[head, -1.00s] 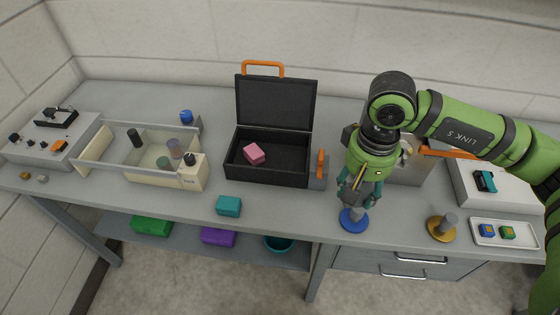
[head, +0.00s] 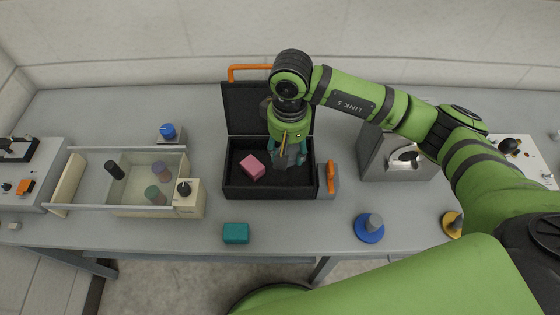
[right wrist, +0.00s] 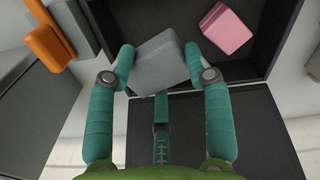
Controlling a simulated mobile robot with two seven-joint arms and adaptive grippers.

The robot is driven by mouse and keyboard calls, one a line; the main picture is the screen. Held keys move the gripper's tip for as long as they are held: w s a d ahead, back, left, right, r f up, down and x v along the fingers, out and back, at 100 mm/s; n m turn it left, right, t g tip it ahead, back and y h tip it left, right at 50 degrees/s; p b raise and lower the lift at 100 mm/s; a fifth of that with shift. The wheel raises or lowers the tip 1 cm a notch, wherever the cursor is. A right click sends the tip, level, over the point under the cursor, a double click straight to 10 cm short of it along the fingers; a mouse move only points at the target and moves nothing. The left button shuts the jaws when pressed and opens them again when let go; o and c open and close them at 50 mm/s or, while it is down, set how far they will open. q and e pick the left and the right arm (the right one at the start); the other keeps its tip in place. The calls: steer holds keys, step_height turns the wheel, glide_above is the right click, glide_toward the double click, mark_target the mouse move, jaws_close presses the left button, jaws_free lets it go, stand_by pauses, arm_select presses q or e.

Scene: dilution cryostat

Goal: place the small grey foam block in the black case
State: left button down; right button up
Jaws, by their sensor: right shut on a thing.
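The black case (head: 268,192) stands open on the bench, its lid raised at the back. A pink block (head: 252,167) lies in its left part; the right wrist view shows this pink block (right wrist: 227,28) too. My right gripper (head: 289,157) is over the right part of the case, pointing down. It is shut on the small grey foam block (right wrist: 160,68), which sits tilted between the teal fingers. The fingers partly hide the block in the head view. I cannot tell whether the block touches the case floor. My left gripper is not in view.
An orange-handled latch piece (head: 331,178) stands at the case's right side. A teal block (head: 236,233) lies in front. A clear-walled bin (head: 128,211) with several cylinders is at left. A blue disc with a grey peg (head: 369,230) and a grey box-shaped device (head: 375,158) are at right.

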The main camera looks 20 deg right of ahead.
mark_target(287, 151)
step_height(287, 151, down, 4)
steer(key=shift+w+r+p, duration=0.1)
steer(key=shift+w+p, duration=0.05)
steer(key=shift+p, duration=0.25)
step_height(287, 151, down, 2)
steer(key=shift+f+p, duration=0.2)
steer(key=shift+p, duration=0.2)
steer(key=shift+w+f, duration=0.1)
steer(key=shift+f, duration=0.2)
steer(key=shift+f+b, duration=0.15)
steer(key=shift+b, duration=0.2)
steer(key=o, duration=0.7)
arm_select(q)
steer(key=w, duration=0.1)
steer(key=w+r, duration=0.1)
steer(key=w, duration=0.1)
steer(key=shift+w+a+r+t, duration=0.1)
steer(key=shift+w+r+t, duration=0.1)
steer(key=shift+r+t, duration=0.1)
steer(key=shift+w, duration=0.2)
